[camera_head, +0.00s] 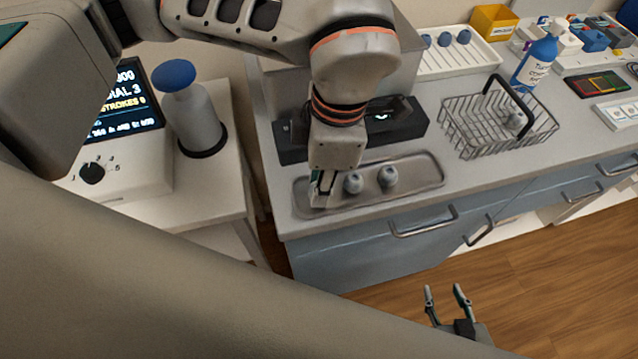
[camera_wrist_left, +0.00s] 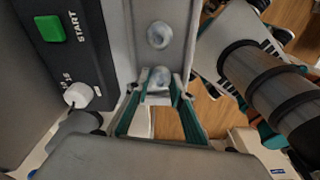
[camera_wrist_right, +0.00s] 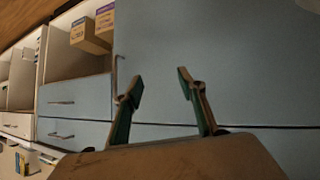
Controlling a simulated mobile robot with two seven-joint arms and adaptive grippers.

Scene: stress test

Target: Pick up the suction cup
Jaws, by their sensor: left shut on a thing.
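Two grey-blue, rounded suction cups (camera_head: 353,182) (camera_head: 388,177) stand in the shallow metal tray (camera_head: 425,168) on the counter. My left gripper (camera_head: 321,188) points down into the tray's left end, just left of them. In the left wrist view its fingers (camera_wrist_left: 158,88) are shut on a suction cup (camera_wrist_left: 160,80) near the tips; the grip itself is partly hidden. Another cup (camera_wrist_left: 159,35) stands farther along the tray. My right gripper (camera_head: 448,298) is open and empty above the floor, in front of the cabinets; it also shows in the right wrist view (camera_wrist_right: 158,80).
A black device (camera_head: 405,118) stands close behind the tray. A wire basket (camera_head: 480,140) holding a small grey object, a blue bottle (camera_head: 538,60) and a white rack (camera_head: 475,60) with several rounded blue-grey pieces are to the right. A blue-topped dispenser (camera_head: 195,118) stands left.

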